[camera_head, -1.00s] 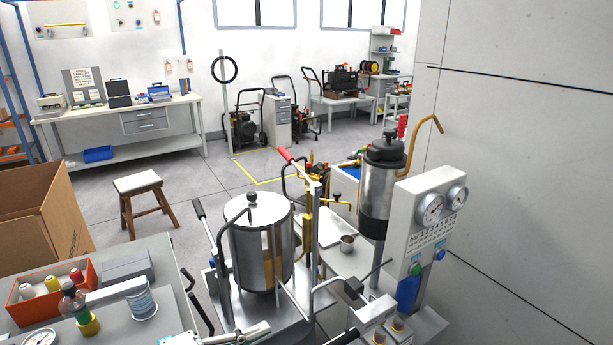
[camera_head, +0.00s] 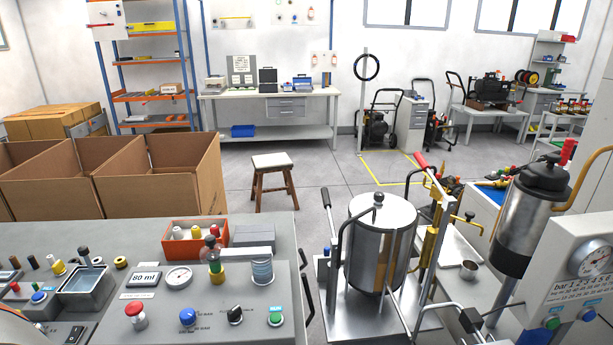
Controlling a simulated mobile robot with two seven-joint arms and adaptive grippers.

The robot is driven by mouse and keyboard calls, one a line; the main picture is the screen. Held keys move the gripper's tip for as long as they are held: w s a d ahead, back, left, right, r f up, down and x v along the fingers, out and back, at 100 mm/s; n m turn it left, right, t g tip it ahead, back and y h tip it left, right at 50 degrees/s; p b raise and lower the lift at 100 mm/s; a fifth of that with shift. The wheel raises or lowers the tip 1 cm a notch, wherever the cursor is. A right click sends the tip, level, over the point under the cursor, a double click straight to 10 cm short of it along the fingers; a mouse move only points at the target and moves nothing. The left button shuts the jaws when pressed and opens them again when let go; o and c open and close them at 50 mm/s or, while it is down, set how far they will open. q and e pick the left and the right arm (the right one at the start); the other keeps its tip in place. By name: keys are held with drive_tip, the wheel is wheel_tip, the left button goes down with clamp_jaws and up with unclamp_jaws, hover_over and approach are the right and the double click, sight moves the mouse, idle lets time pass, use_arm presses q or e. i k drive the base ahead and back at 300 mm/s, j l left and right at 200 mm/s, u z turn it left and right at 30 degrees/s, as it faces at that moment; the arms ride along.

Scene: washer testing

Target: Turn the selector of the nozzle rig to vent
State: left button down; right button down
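A grey console (camera_head: 110,240) fills the lower left. It carries an "80 ml" display (camera_head: 143,280), a round gauge (camera_head: 178,277), a red button (camera_head: 134,312), a blue knob (camera_head: 188,317), a black selector-like knob (camera_head: 235,315) and a green button (camera_head: 275,316). The lettering around the knobs is too small to read, so I cannot tell which setting the black knob points to. I cannot tell for sure that this console is the nozzle rig. Neither of my grippers shows in the head view.
A steel vessel (camera_head: 380,240) on a lever stand is right of the console. A gauge panel (camera_head: 580,270) and a dark-topped canister (camera_head: 525,215) are further right. An orange bin (camera_head: 195,250) and a water tray (camera_head: 84,283) sit on the console. Cardboard boxes (camera_head: 160,185) stand behind.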

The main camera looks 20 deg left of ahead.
sight(234, 315)
drive_tip(key=u, duration=1.1)
